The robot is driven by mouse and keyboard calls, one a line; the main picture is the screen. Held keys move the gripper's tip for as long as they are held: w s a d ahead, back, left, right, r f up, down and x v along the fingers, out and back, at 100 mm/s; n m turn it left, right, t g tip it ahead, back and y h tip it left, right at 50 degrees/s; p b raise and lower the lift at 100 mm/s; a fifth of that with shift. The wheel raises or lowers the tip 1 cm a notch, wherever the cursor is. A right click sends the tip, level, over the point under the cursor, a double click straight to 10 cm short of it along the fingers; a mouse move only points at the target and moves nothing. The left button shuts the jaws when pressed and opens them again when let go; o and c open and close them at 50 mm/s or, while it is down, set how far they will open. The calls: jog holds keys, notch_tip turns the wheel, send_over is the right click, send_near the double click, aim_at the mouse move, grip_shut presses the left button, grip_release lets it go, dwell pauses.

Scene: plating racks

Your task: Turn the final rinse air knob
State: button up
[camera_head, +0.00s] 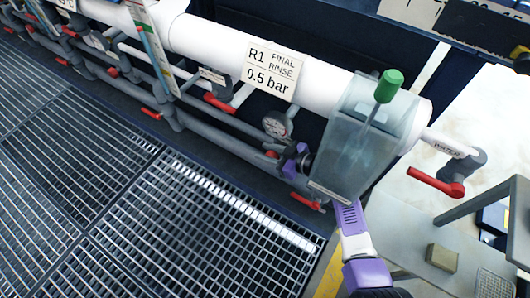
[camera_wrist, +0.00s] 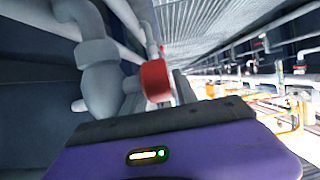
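A small red part (camera_head: 272,154), which looks like the air knob, sits on the grey pipework just below the pressure gauge (camera_head: 277,125) and the "R1 FINAL RINSE 0.5 bar" sign (camera_head: 268,73). My gripper (camera_head: 287,163) is purple and dark and lies close to the right of this red part. I cannot tell whether they touch. In the wrist view a red cylindrical part (camera_wrist: 155,80) shows just beyond my gripper's purple body, beside a grey pipe elbow (camera_wrist: 100,75). My fingers are too small or hidden to show their opening.
A thick white pipe (camera_head: 210,42) runs above. More red handles (camera_head: 304,201) and a water valve (camera_head: 437,182) are close by. Metal grating (camera_head: 190,220) lies at left.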

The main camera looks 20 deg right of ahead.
jog(key=shift+w+a+f, duration=0.15)
jog(key=shift+w+a, duration=0.05)
grip_shut()
jog(key=b, duration=0.3)
jog(key=shift+d+f+t+b, duration=0.1)
jog(key=shift+f+t+b, duration=0.2)
jog(key=shift+t+b, duration=0.1)
jog(key=t+y+b, duration=0.1)
jog(key=b, duration=0.6)
jog(key=r+t+y+b, duration=0.1)
jog(key=t+y+b, duration=0.1)
jog(key=b, duration=0.6)
jog(key=shift+s+d, duration=0.15)
jog(key=shift+r+y+b, duration=0.15)
jog(key=shift+y+b, duration=0.15)
jog(key=shift+b, duration=0.65)
jog(key=shift+d+r, duration=0.1)
jog(key=shift+r, duration=0.15)
